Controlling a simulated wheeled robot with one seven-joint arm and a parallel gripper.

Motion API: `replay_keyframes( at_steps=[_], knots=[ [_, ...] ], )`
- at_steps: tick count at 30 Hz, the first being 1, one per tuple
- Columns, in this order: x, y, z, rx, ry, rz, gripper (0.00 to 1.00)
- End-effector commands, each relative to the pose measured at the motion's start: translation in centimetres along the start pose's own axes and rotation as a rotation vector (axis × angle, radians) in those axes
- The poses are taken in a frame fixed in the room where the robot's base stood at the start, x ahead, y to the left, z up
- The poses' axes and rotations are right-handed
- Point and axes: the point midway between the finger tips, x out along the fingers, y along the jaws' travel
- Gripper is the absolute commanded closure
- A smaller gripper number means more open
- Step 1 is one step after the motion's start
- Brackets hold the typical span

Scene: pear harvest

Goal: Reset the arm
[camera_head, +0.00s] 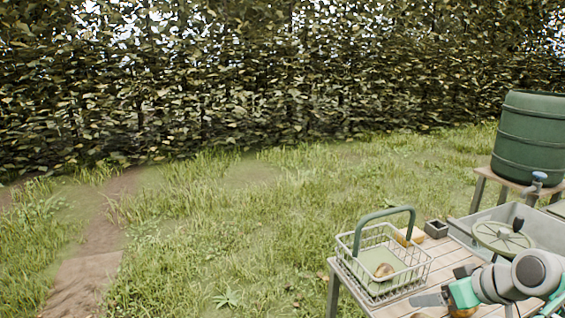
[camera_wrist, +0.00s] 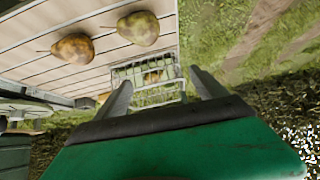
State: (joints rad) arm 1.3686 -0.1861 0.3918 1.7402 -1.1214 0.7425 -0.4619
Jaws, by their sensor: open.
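My arm reaches in from the lower right in the head view, over the slatted wooden table (camera_head: 452,259). My gripper (camera_head: 428,300) points left there, low near the wire basket (camera_head: 407,283). In the wrist view my gripper (camera_wrist: 164,88) has two grey fingers spread apart, with nothing held between them. The basket (camera_wrist: 147,98) shows beyond the fingers, with a pear (camera_wrist: 152,77) inside; this pear also shows in the head view (camera_head: 383,270). Two brownish-yellow pears (camera_wrist: 73,48) (camera_wrist: 138,28) lie on the table slats in the wrist view.
The basket's raised green handle (camera_head: 385,214) stands above the table. A grey trough (camera_head: 545,232) with a round green wheel-like part (camera_head: 501,237) adjoins at right. A green barrel (camera_head: 530,138) stands behind. Grass lies left, before a hedge.

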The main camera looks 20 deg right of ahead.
Motion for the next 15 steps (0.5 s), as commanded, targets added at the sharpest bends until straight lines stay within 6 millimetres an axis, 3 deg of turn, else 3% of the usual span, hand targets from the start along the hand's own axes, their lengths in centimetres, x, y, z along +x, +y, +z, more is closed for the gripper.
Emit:
replay_keyframes(
  at_steps=[8, 11, 15],
  knots=[
    [2.8, -6.2, -3.8, 0.016, -0.095, -0.039, 0.19],
    [3.9, -9.6, -5.0, 0.023, -0.143, -0.049, 0.19],
    [4.8, -16.2, -6.2, 0.032, -0.233, -0.053, 0.19]
  ],
)
